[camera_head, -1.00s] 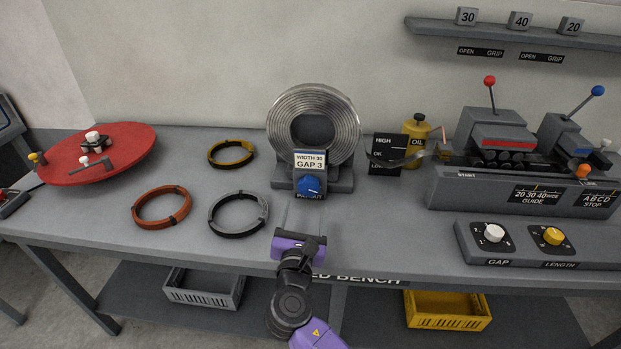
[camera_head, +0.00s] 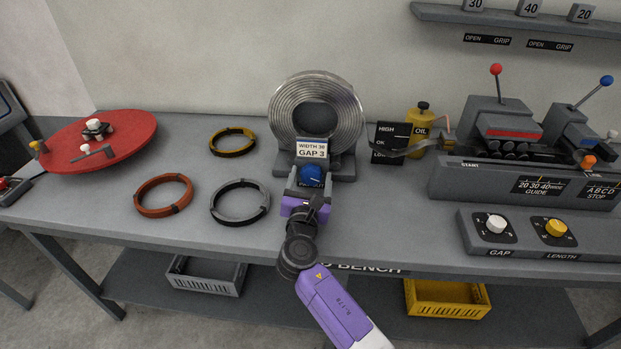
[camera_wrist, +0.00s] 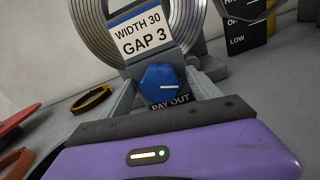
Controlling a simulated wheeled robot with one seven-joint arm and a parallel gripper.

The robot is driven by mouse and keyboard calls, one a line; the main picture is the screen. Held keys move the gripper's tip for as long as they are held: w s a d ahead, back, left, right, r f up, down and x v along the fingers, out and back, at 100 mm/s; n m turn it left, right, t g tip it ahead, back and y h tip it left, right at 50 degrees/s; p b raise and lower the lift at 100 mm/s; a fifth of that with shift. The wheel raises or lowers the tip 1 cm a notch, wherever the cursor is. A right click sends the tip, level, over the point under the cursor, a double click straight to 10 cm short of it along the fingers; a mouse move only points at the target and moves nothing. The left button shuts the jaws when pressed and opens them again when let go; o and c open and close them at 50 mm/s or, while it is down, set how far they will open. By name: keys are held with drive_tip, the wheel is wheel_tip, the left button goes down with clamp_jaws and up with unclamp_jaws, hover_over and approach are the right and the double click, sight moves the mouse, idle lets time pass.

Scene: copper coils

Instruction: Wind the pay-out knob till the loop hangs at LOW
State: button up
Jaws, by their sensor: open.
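The blue pay-out knob (camera_head: 312,176) sits at the foot of the coil stand, with a white pointer line; it also shows in the wrist view (camera_wrist: 162,83). My gripper (camera_head: 309,181) is open, its fingers on either side of the knob; whether they touch it I cannot tell. The silver coil (camera_head: 284,110) stands upright behind a "WIDTH 30 GAP 3" card (camera_head: 312,150). The metal strip loop (camera_head: 409,150) sags to the coil's right, in front of the black HIGH/LOW board (camera_head: 391,136). In the wrist view, its visible part (camera_wrist: 258,14) lies above the LOW mark.
Orange (camera_head: 147,206), grey (camera_head: 228,217) and yellow (camera_head: 219,152) rings lie left of the stand, near a red turntable (camera_head: 140,131). A yellow oil can (camera_head: 417,119) stands behind the loop. The lever machine (camera_head: 480,186) and a two-knob panel (camera_head: 520,247) fill the right.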

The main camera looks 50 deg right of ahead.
drive_tip(key=c, duration=1.4)
drive_tip(key=m+b, duration=0.1)
drive_tip(key=m, duration=0.1)
drive_tip(key=m+b, duration=0.2)
drive_tip(key=m, duration=0.1)
drive_tip(key=shift+s+f+m, duration=0.1)
drive_tip(key=shift+f+m, duration=0.1)
drive_tip(key=shift+m, duration=0.1)
drive_tip(key=m+b, duration=0.3)
drive_tip(key=m, duration=0.2)
drive_tip(key=shift+d, duration=0.1)
drive_tip(key=shift+r, duration=0.1)
drive_tip(key=o, duration=1.4)
